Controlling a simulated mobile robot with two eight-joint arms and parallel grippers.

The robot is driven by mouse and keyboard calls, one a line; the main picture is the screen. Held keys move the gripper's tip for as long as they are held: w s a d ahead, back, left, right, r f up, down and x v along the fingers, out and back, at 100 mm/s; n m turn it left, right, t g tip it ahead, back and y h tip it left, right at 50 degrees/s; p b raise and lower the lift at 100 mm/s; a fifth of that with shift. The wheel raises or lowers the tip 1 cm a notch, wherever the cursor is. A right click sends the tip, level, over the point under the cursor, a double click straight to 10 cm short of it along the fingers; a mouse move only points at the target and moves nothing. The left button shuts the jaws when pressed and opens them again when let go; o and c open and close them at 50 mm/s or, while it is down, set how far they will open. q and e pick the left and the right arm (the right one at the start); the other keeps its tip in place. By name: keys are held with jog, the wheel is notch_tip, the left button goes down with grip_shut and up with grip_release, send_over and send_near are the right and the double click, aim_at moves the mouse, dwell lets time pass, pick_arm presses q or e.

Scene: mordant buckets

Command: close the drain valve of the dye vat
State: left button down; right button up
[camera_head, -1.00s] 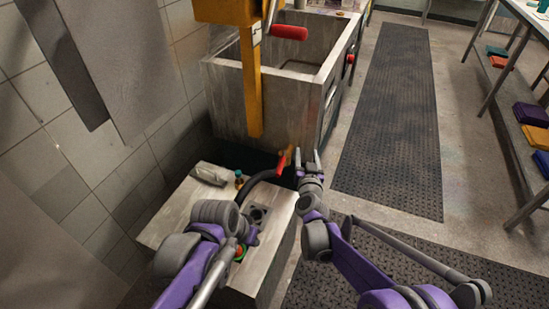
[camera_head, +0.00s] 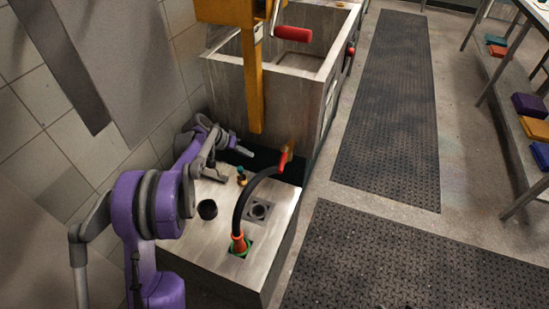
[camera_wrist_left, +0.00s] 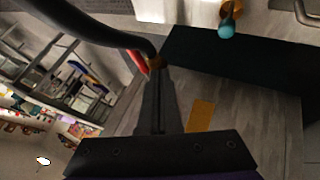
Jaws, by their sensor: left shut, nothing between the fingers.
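The dye vat (camera_head: 235,92) is a grey open-topped tank at upper centre. Its drain valve (camera_head: 286,155), brass with a red handle, sits low on the near side. A black hose (camera_head: 243,198) runs from there to an orange fitting (camera_head: 239,243) on the bench. In the left wrist view the red handle (camera_wrist_left: 137,62) shows just left of the fingertips. My left gripper (camera_head: 246,152) is shut and empty, left of the valve with a gap in the head view; its fingers (camera_wrist_left: 157,95) show in the wrist view. My right gripper is out of view.
A small teal-topped item (camera_head: 241,176) stands on the bench (camera_head: 195,240), near a black round piece (camera_head: 208,209) and a square socket (camera_head: 259,210). A yellow post (camera_head: 254,85) and a red-gripped crank (camera_head: 293,34) are above. Dark mats (camera_head: 390,110) cover the floor at right.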

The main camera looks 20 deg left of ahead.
aim_at(283, 160)
pick_arm(q)
jog(key=w+d+r+b+x, duration=0.1)
jog(key=d+b+x, duration=0.1)
jog(key=x, duration=0.9)
jog(key=shift+d, duration=0.25)
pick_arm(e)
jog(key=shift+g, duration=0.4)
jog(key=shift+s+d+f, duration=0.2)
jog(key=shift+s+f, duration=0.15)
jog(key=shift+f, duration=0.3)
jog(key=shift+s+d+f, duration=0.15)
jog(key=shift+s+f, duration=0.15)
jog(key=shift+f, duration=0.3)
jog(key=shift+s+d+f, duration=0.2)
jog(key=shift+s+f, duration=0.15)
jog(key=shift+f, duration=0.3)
pick_arm(q)
jog(key=shift+w+r, duration=0.1)
jog(key=shift+w, duration=0.05)
